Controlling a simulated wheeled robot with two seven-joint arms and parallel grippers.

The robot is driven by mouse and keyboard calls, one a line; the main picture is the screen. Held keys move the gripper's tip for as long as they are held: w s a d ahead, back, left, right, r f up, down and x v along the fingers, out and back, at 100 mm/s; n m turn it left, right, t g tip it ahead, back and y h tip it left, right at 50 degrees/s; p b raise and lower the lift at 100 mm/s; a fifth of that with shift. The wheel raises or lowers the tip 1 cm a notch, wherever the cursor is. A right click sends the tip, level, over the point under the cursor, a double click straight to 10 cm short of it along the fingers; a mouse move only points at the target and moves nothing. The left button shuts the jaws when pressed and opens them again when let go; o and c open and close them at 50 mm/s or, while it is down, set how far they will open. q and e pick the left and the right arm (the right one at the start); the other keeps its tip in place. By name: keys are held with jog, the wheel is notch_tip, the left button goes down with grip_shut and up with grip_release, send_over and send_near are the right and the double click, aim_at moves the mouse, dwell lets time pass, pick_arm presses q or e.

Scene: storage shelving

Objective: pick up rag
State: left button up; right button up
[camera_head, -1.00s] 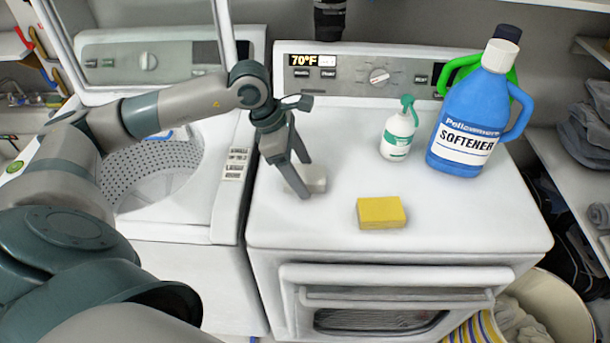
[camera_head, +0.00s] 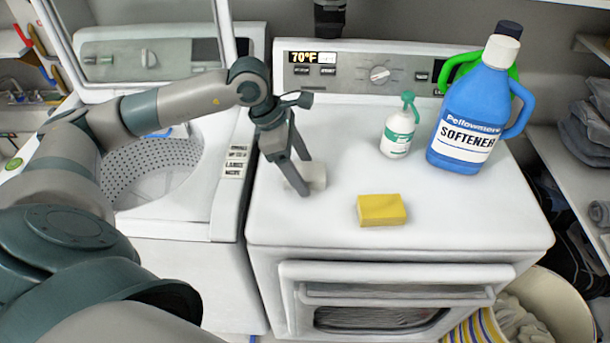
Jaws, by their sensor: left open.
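A small whitish piece (camera_head: 316,177), which looks like the folded rag, lies on the white top of the dryer (camera_head: 340,225), left of the yellow sponge (camera_head: 381,210). My left gripper (camera_head: 305,178) points down at it with its two fingers apart. The fingers overlap the left part of the piece in the picture and partly hide it. I cannot tell whether they touch it. My right gripper is not in view.
A green-and-white spray bottle (camera_head: 397,135) and a blue softener jug (camera_head: 468,120) stand at the back right, with a green handle behind the jug. The open washer (camera_head: 225,205) is at left. A basket (camera_head: 560,300) stands at lower right.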

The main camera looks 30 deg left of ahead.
pick_arm(q)
jog(key=shift+f, duration=0.15)
dwell(0.3)
jog(key=c, duration=1.1)
